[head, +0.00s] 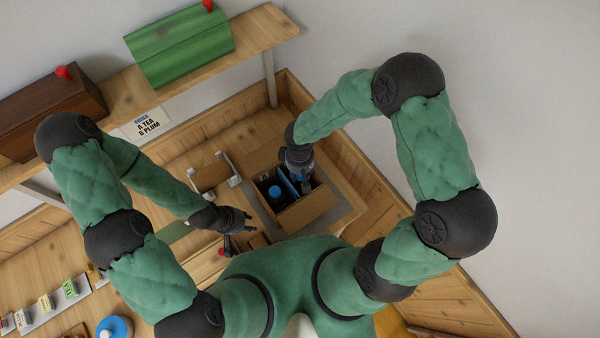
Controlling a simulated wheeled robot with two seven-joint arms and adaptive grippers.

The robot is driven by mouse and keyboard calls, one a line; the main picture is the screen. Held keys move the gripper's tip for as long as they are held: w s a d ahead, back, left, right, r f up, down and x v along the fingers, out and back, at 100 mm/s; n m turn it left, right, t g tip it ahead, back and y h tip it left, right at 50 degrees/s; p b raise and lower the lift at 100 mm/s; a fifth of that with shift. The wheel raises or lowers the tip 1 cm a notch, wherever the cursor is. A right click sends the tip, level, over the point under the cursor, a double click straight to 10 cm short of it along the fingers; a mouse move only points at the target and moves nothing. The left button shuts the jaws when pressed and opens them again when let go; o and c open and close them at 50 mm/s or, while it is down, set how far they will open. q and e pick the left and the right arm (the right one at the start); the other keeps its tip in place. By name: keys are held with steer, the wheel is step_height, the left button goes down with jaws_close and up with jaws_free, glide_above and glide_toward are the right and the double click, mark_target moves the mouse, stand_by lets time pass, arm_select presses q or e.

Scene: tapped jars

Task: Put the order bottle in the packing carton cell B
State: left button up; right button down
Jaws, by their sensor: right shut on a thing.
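The packing carton (308,209) stands open on the wooden bench, with dark-looking cells inside. A round blue-topped item (274,193) sits in its left cell. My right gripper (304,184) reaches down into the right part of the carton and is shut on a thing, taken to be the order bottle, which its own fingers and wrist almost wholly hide. I cannot tell whether the bottle touches the carton floor. My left gripper (247,221) is left of the carton, low over the bench; the spread of its fingers is unclear.
An order card (146,124) reads A TEA, B PLUM. A green box (180,45) and a brown box (45,110) stand on the shelf. A small bracketed stand (211,177) is left of the carton. Labelled blocks (46,302) and a blue round item (115,327) are lower left.

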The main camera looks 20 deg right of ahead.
steer(key=shift+w+f, duration=0.1)
steer(key=shift+f, duration=0.3)
steer(key=shift+f, duration=0.1)
steer(key=c, duration=1.1)
jaws_free()
step_height(320, 180, up, 12)
steer(key=p, duration=0.1)
